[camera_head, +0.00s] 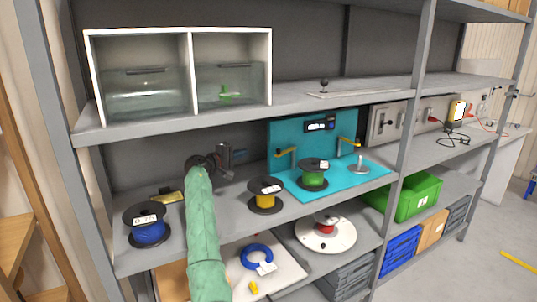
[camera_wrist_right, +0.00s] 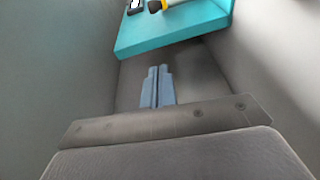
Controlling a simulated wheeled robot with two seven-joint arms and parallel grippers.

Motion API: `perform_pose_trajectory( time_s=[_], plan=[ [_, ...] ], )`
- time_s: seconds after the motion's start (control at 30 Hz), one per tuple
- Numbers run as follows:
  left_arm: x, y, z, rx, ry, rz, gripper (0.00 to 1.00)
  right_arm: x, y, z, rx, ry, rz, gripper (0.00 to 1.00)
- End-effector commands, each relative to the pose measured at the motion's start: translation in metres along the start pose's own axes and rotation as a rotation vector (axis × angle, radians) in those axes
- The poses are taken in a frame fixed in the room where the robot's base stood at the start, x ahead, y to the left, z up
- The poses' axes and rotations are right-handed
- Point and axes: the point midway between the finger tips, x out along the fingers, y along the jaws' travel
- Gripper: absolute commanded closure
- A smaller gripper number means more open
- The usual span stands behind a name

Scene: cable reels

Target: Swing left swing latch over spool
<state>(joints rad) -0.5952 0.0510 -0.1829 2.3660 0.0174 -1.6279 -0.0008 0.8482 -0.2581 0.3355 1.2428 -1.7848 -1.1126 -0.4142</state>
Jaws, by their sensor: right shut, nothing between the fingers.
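A teal board (camera_head: 280,134) with a teal base stands on the middle shelf. The left swing latch (camera_head: 286,153) is a yellow arm on a post at the board's left, apart from the green spool (camera_head: 313,180). The right swing latch (camera_head: 349,141) is a similar yellow arm above a grey disc with a peg (camera_head: 360,166). My right gripper (camera_head: 226,160) is left of the board, apart from the latch. Its fingers (camera_wrist_right: 157,88) are shut and empty in the wrist view, where the teal board (camera_wrist_right: 165,38) shows ahead with a yellow-and-black piece on it. My left gripper is not seen.
A yellow spool (camera_head: 266,196) and a blue spool (camera_head: 149,230) stand on the same shelf. A white two-part cubby (camera_head: 190,75) is on the shelf above. A shelf upright (camera_head: 412,100) stands right of the board. A small yellow item (camera_head: 170,196) lies left of my arm.

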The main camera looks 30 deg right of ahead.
Motion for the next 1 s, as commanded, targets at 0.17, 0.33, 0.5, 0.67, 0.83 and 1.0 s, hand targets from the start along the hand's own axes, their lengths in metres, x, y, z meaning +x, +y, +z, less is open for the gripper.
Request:
perform_pose_trajectory(
  time_s=[0.17, 0.33, 0.5, 0.67, 0.83, 1.0],
  plan=[
    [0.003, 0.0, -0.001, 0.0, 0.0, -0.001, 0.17, 0.016, 0.001, 0.0, 0.0, -0.001, 0.001, 1.0],
    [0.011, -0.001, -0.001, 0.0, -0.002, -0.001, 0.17, 0.044, 0.002, 0.0, 0.0, -0.001, 0.001, 1.0],
    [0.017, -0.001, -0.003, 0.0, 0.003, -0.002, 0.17, 0.074, 0.001, 0.0, -0.001, -0.001, -0.001, 1.0],
    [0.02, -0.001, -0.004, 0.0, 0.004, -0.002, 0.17, 0.103, 0.001, 0.0, 0.0, -0.001, 0.0, 1.0],
    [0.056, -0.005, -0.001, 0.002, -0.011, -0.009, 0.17, 0.101, 0.003, 0.009, 0.001, -0.001, 0.0, 1.0],
    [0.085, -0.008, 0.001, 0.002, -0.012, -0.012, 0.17, 0.103, 0.002, 0.018, 0.0, 0.0, -0.001, 1.0]
  ],
)
